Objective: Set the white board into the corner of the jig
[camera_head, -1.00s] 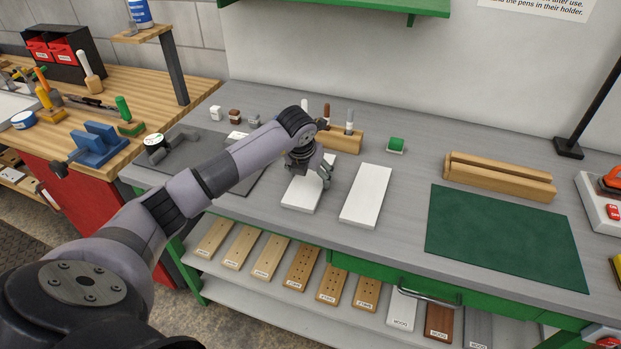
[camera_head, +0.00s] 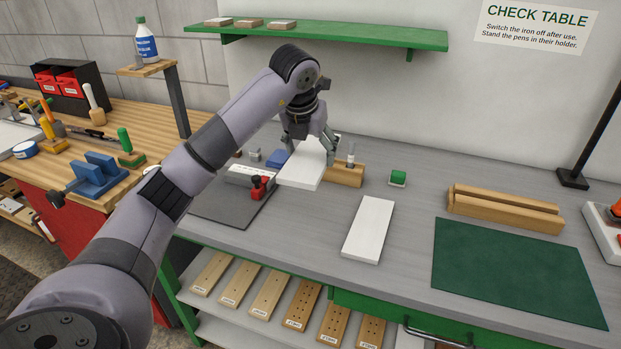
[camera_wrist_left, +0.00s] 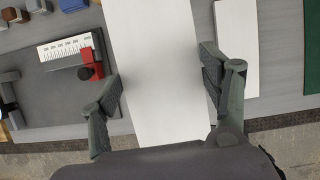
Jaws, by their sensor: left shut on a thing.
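My left gripper (camera_head: 308,147) is shut on a white board (camera_head: 303,172) and holds it above the table, near the dark grey plate. In the left wrist view the held board (camera_wrist_left: 155,60) lies between the two fingers (camera_wrist_left: 162,82). A second white board (camera_head: 368,228) lies flat on the grey table, to the right of the held one. Two long wooden bars (camera_head: 505,209) lie together behind the green mat; I cannot tell if they are the jig. My right gripper is not in view.
The dark grey plate (camera_head: 226,206) carries a white scale (camera_wrist_left: 66,49) and a red clamp (camera_head: 258,187). The green mat (camera_head: 515,272) is bare. A green shelf (camera_head: 340,36) hangs above.

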